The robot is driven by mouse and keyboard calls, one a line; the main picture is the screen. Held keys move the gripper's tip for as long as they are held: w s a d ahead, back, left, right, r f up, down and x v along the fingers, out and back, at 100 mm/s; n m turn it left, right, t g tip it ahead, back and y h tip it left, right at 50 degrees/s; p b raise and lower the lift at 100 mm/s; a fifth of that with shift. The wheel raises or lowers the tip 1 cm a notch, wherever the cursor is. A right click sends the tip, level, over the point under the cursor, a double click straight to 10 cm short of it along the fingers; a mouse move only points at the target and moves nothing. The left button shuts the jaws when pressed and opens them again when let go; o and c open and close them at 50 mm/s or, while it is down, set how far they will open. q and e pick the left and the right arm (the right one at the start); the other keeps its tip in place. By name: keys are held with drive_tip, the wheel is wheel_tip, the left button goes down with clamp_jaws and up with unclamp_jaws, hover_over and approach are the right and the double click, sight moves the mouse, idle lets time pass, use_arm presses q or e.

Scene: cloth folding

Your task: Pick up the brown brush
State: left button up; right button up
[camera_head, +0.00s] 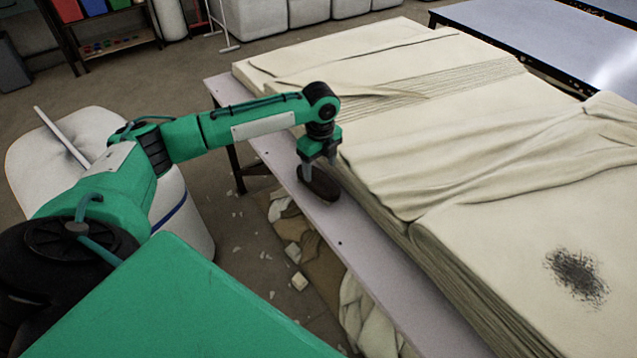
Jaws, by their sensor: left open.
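The brown brush (320,187) is a dark oval thing lying on the light strip of table along the left side of the cloth stack. My left gripper (320,172) points down right above the brush, its fingers open. The fingertips reach the brush's upper part; whether they touch it I cannot tell. The gripper hides part of the brush's top. My right gripper is not in view.
A tall stack of cream cloth (480,130) with loose folds rises just right of the brush. A dark smudge (577,277) marks its top. The bare table strip (390,268) continues toward the front. Scraps (299,281) lie on the floor.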

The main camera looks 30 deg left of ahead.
sight(318, 179)
use_arm(q)
drive_tip(key=f, duration=0.5)
drive_tip(key=shift+s+a+f, duration=0.15)
drive_tip(key=shift+a+f, duration=0.1)
drive_tip(key=shift+f, duration=0.15)
drive_tip(key=c, duration=0.8)
drive_tip(key=shift+c, duration=0.2)
drive_tip(key=shift+r, duration=0.15)
wheel_tip(318, 179, up, 20)
drive_tip(key=shift+p, duration=0.3)
drive_tip(key=o, duration=0.5)
drive_tip(key=c, duration=0.3)
drive_tip(key=shift+d, duration=0.1)
